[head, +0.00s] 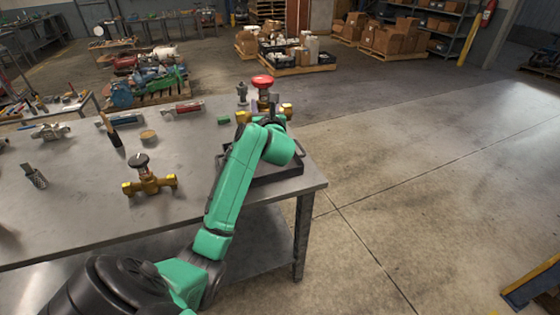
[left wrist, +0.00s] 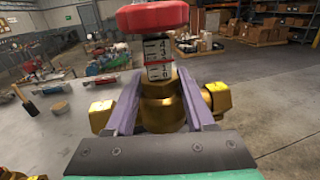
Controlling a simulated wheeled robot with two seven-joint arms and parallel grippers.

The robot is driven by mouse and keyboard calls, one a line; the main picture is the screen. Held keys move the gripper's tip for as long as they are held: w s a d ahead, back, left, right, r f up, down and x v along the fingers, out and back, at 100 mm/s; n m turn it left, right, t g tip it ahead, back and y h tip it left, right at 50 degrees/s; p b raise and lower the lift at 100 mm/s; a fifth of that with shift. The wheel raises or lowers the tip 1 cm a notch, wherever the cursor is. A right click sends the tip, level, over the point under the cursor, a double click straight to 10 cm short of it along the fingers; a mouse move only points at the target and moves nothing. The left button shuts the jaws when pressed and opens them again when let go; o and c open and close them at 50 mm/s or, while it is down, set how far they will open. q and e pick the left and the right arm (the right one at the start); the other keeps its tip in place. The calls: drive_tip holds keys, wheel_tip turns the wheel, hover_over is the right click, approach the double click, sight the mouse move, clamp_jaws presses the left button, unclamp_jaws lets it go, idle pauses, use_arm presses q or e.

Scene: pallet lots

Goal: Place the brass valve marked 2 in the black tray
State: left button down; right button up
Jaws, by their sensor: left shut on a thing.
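My left gripper (head: 266,121) is shut on a brass valve with a red handwheel (head: 263,82). In the left wrist view the two fingers (left wrist: 160,98) clasp this upright brass valve (left wrist: 162,112); a white scale with several digits and a red line shows below the handwheel. The black tray (head: 278,177) lies at the table's right end, partly hidden under my left arm. The held valve appears over or just behind the tray's far side; its height cannot be told. Another brass valve (head: 150,184) with a dark handwheel stands on the table to the left. My right gripper is out of view.
Open floor lies to the right.

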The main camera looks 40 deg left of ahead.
use_arm(q)
drive_tip(key=f, duration=0.6)
drive_tip(key=f+b, duration=0.1)
drive_tip(key=f, duration=1.1)
drive_tip(key=shift+s+a+b, duration=0.3)
drive_tip(key=shift+b, duration=0.05)
drive_tip(key=shift+w+f, duration=0.1)
drive_tip(key=shift+f, duration=0.4)
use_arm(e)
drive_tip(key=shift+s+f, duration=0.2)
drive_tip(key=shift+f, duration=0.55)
use_arm(q)
drive_tip(key=shift+f, duration=0.15)
drive_tip(key=shift+c, duration=1.3)
unclamp_jaws()
drive_tip(key=shift+d, duration=0.1)
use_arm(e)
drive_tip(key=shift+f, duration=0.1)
